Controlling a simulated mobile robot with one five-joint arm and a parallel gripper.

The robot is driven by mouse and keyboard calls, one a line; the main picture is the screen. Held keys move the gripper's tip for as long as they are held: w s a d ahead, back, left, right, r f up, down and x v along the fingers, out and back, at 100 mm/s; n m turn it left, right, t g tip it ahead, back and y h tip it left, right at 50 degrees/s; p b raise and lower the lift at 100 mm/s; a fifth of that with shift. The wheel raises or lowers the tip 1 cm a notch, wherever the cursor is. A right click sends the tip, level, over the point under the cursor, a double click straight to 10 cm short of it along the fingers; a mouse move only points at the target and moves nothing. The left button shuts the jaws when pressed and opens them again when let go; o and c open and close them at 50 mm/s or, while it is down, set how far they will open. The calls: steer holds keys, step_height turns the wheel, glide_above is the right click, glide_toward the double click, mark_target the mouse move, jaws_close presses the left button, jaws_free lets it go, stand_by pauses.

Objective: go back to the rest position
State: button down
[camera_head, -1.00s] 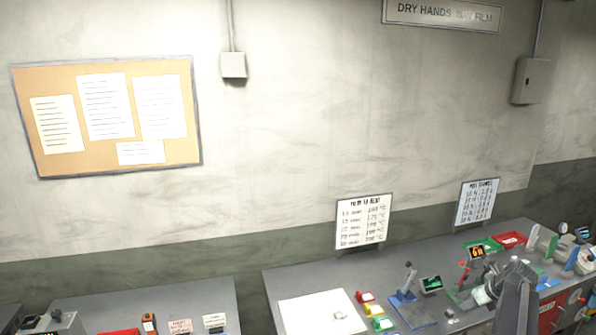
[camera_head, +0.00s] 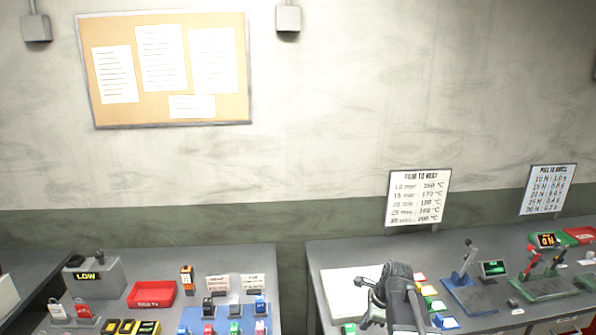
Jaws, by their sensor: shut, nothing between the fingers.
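My gripper (camera_head: 369,301) shows at the lower middle, at the end of my dark grey arm. It is shut and holds nothing. The arm's lower part runs out of the bottom of the view.
The right bench (camera_head: 420,262) carries coloured blocks, a blue lever device (camera_head: 467,290), and a green one (camera_head: 545,289). The left bench (camera_head: 225,262) holds a red tray (camera_head: 151,294) and a grey LOW box (camera_head: 94,278). A gap separates the benches. A corkboard (camera_head: 165,112) hangs behind.

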steer(key=s+a+f+n+b, duration=0.2)
steer(key=s+a+f+n, duration=0.3)
steer(key=a+n, duration=0.1)
steer(key=s+d+n+g+h, duration=0.1)
steer(key=s+n, duration=0.6)
steer(key=n, duration=0.7)
steer(key=shift+s+d+g+h+p, duration=0.2)
steer(key=shift+d+g+h+p, duration=0.1)
steer(key=shift+g+h, duration=0.4)
